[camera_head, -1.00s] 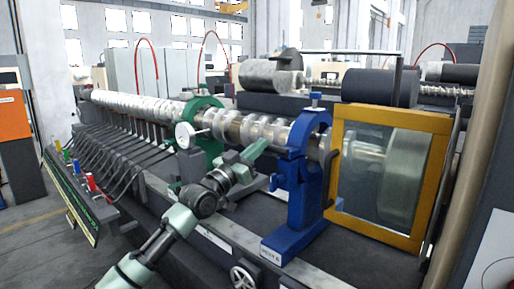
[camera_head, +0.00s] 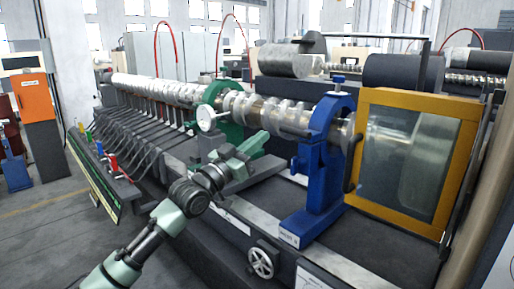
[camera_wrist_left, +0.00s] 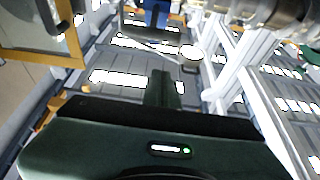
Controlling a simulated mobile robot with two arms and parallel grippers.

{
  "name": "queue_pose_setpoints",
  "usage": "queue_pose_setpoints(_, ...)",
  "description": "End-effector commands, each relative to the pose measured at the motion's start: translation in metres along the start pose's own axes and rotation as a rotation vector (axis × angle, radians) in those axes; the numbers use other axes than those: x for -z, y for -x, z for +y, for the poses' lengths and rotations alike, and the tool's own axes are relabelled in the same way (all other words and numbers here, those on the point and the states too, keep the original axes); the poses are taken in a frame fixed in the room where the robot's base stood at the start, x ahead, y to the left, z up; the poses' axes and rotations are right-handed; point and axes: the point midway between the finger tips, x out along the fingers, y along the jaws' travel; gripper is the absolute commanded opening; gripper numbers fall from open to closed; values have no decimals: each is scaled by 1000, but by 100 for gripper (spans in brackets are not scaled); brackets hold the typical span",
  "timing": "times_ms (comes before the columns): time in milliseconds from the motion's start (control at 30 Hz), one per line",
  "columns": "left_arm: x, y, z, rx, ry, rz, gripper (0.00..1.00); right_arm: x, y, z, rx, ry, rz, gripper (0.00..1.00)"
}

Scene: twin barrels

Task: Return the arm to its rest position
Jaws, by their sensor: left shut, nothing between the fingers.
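My left arm comes in from the lower left of the head view. Its green gripper (camera_head: 262,140) is shut and empty. It shows in front of the long machine, between the green ring clamp (camera_head: 230,124) and the blue stand (camera_head: 318,180), apart from the blue stand. In the left wrist view, the closed fingers (camera_wrist_left: 164,88) point up the picture with nothing between them. The crankshaft-like shaft (camera_head: 268,112) runs behind the gripper in the head view. My right gripper is not in view.
A yellow-framed glass guard (camera_head: 408,170) stands at the right. A dial gauge (camera_head: 206,118) sits by the green clamp. A handwheel (camera_head: 261,263) is on the machine's front. A control panel with coloured levers (camera_head: 97,170) is at the left. Open floor (camera_head: 45,245) lies at lower left.

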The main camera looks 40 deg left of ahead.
Motion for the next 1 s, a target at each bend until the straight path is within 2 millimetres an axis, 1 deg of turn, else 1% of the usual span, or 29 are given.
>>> queue_pose_setpoints(100, -1, 7, 0, -1, 0, 0, 0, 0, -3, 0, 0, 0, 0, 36)
queue_pose_setpoints(367, -2, 8, 0, 1, 1, -2, 0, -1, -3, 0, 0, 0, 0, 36)
queue_pose_setpoints(433, -12, 9, -5, 14, 3, -16, 0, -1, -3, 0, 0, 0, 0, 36)
queue_pose_setpoints(467, -20, 10, -9, 23, 5, -29, 0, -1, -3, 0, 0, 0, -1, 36)
queue_pose_setpoints(567, -65, 17, -26, 71, 13, -96, 0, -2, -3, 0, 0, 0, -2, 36)
queue_pose_setpoints(600, -90, 22, -34, 95, 15, -133, 0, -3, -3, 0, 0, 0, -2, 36)
queue_pose_setpoints(667, -132, 33, -47, 134, 18, -199, 0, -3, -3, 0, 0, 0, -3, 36)
queue_pose_setpoints(700, -162, 42, -53, 159, 20, -245, 0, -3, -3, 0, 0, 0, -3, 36)
queue_pose_setpoints(767, -204, 58, -61, 192, 21, -315, 0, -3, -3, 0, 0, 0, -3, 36)
queue_pose_setpoints(800, -233, 70, -64, 211, 21, -363, 0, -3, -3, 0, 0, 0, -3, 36)
queue_pose_setpoints(867, -275, 91, -68, 237, 20, -434, 0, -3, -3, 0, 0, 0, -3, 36)
queue_pose_setpoints(900, -302, 106, -68, 251, 19, -483, 0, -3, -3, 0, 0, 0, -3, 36)
queue_pose_setpoints(967, -342, 130, -66, 270, 16, -556, 0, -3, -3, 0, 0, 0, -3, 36)
queue_pose_setpoints(1000, -367, 147, -64, 279, 13, -606, 0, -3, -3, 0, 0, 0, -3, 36)
